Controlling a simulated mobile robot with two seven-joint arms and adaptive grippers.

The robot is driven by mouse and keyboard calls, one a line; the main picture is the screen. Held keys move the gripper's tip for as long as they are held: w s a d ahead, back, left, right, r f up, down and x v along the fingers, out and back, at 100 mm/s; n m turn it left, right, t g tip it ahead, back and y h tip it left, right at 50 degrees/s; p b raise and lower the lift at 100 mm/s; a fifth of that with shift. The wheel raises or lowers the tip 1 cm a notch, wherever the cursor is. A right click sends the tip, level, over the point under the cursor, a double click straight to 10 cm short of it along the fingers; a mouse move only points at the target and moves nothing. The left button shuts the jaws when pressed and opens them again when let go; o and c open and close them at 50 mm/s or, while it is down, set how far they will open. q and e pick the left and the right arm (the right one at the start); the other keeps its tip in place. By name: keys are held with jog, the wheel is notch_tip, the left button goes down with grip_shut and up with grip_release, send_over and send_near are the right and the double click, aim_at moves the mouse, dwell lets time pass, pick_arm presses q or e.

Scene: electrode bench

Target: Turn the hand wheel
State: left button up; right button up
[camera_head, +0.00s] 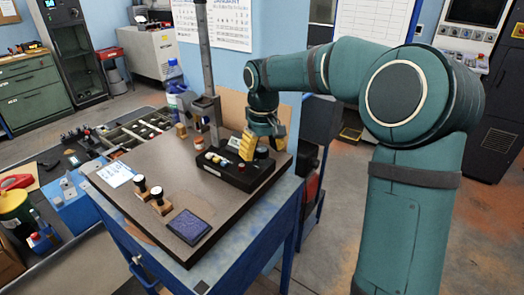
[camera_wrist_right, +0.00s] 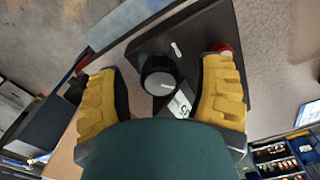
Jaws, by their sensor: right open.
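A black round knob with a grey top, which I take for the hand wheel (camera_wrist_right: 159,80), sits on a dark box (camera_head: 236,178) on the bench top. In the head view the knob (camera_head: 262,152) shows as a small dark round shape beside my right gripper (camera_head: 263,143). In the right wrist view my right gripper (camera_wrist_right: 166,97) is open. Its two yellow ridged fingers stand on either side of the knob, with a gap on each side. Whether the fingertips are level with the knob I cannot tell. My left gripper is not in view.
A red button (camera_wrist_right: 221,47) is close to one finger. Two stamps (camera_head: 149,190), an ink pad (camera_head: 188,226) and a paper (camera_head: 117,173) are on the bench top (camera_head: 160,165). A metal post (camera_head: 205,70) and a blue bottle (camera_head: 174,80) stand behind.

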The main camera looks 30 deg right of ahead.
jog(key=shift+o, duration=0.2)
grip_shut()
jog(key=m+p, duration=0.2)
jog(key=m, duration=0.3)
jog(key=shift+r+p, duration=0.1)
jog(key=shift+p, duration=0.3)
jog(key=m+p, duration=0.1)
jog(key=m, duration=0.3)
jog(key=shift+m+p, duration=0.3)
jog(key=shift+p, duration=0.1)
jog(key=shift+m, duration=0.6)
